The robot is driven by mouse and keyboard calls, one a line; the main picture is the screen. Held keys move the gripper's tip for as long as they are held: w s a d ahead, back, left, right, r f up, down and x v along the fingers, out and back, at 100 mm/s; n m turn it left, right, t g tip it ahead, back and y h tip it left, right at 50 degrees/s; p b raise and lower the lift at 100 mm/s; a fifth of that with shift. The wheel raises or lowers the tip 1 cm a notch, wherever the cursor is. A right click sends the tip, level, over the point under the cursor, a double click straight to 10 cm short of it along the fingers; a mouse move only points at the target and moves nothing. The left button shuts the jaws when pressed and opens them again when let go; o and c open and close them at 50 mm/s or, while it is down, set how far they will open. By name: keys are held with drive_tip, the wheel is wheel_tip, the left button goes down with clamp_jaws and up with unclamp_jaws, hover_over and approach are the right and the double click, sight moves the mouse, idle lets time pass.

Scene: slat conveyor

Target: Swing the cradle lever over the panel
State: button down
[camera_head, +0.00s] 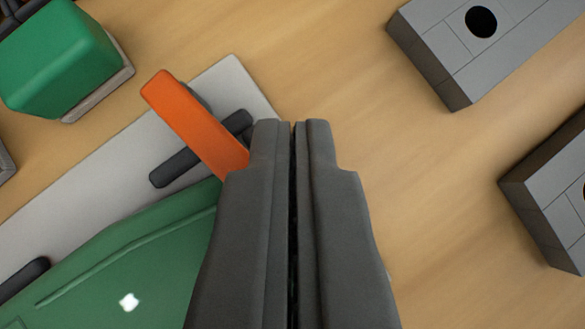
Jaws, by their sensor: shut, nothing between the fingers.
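The orange lever (190,118) lies slantwise at upper left of centre, its free end to the upper left. It crosses above a dark bar (172,165) on a light grey plate (235,92). A green panel (130,262) with a raised edge lies at the lower left, partly behind my gripper. My gripper (293,124) is shut and empty, pointing up the picture. Its left finger overlaps the lever's lower right end, so that end is hidden. I cannot tell whether they touch.
A green block (58,55) on a grey base is at the upper left. A grey block with a dark round hole (440,62) is at the upper right, and another grey block (545,195) is at the right edge. Bare wooden surface (430,180) lies between them and my gripper.

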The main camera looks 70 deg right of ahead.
drive_tip(key=shift+w+a, duration=0.25)
drive_tip(key=shift+a, duration=0.5)
idle(0.3)
